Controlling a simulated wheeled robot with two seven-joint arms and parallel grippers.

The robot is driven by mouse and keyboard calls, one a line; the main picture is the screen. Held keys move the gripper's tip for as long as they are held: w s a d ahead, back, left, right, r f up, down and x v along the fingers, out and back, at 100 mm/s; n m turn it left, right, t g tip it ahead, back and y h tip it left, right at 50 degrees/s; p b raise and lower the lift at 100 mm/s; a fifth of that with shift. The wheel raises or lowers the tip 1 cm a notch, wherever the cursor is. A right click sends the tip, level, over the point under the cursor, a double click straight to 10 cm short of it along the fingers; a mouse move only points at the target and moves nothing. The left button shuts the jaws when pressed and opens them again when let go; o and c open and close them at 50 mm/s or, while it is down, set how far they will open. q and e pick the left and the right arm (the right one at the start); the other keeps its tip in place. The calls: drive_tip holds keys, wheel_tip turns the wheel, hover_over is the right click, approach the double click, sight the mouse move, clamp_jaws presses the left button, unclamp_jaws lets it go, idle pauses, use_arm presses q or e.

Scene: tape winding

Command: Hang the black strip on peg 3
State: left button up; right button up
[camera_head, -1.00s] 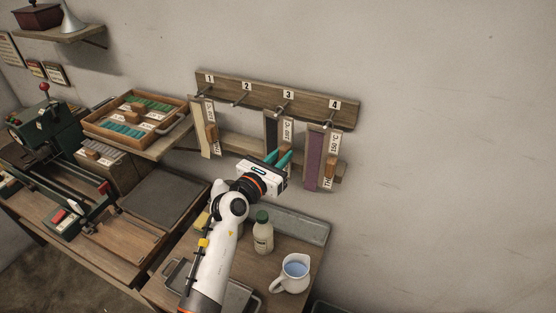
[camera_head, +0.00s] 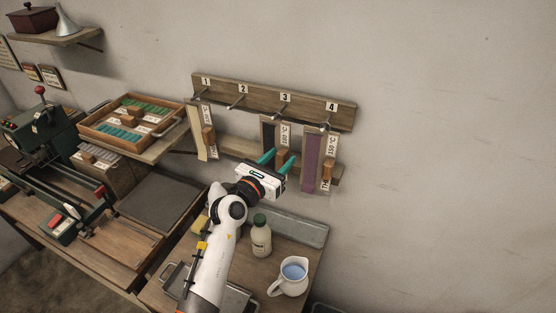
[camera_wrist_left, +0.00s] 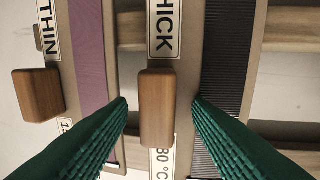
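The black strip (camera_head: 269,133) is on a card hanging upright below peg 3 (camera_head: 279,112), with a wooden block and a "180 °C" label. The gripper hides its lower part. In the left wrist view, the black strip (camera_wrist_left: 226,55) runs along the right side, beside a "THICK" label. My left gripper (camera_head: 278,159) is open at this card. Its green fingers stand on both sides of the wooden block (camera_wrist_left: 157,108), with visible gaps between them and the block. My right gripper is not in view.
A pale strip (camera_head: 201,135) hangs at peg 1 and a purple strip (camera_head: 311,162) at peg 4, close to my fingers. Peg 2 (camera_head: 236,105) is empty. A bottle (camera_head: 261,236) and a water jug (camera_head: 290,277) stand on the bench below.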

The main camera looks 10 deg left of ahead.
use_arm(q)
drive_tip(key=b+v, duration=0.2)
drive_tip(key=v, duration=1)
drive_tip(key=shift+s, duration=0.1)
